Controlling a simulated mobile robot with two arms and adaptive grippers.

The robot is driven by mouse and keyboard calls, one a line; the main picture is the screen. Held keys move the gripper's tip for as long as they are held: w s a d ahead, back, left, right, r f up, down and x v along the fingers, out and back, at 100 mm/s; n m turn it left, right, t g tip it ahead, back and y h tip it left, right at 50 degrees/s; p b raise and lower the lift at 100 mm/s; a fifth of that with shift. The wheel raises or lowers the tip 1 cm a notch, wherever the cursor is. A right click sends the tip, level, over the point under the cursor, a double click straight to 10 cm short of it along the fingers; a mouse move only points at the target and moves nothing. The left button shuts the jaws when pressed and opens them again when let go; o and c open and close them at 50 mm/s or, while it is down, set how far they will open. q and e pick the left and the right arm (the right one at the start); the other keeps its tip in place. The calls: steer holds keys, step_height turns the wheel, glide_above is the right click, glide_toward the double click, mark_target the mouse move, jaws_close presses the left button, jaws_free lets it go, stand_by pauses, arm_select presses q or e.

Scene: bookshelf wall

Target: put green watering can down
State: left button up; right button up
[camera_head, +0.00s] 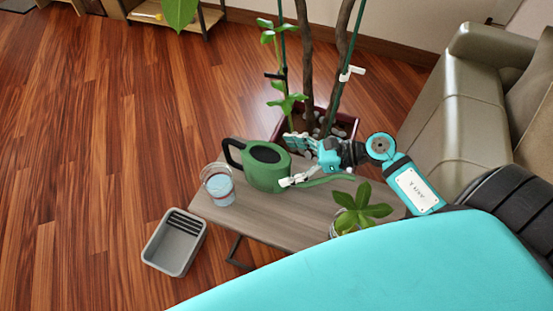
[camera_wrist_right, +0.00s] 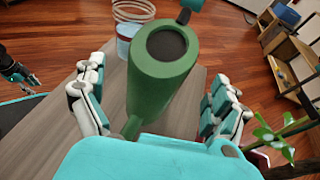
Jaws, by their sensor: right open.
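The green watering can (camera_head: 262,178) stands upright on the small wooden table (camera_head: 228,217), as far as I can tell. Its dark handle points left and its spout points right in the head view. My right gripper (camera_head: 288,161) is open, with one finger on either side of the can's body. In the right wrist view the can (camera_wrist_right: 155,95) sits between the spread fingers of the right gripper (camera_wrist_right: 156,92), with a visible gap on each side. A dark and teal part at that view's left edge may be my left gripper (camera_wrist_right: 20,76); its fingers are unclear.
A glass container with bluish contents (camera_head: 219,186) stands left of the can. A small potted plant (camera_head: 358,212) is at the table's right. A grey bin (camera_head: 174,243) is on the floor. A large planter (camera_head: 346,122) stands behind, and a sofa (camera_head: 465,115) is at right.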

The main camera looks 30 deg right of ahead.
steer(key=v, duration=0.8)
steer(key=shift+d, duration=0.15)
steer(key=shift+r, duration=0.1)
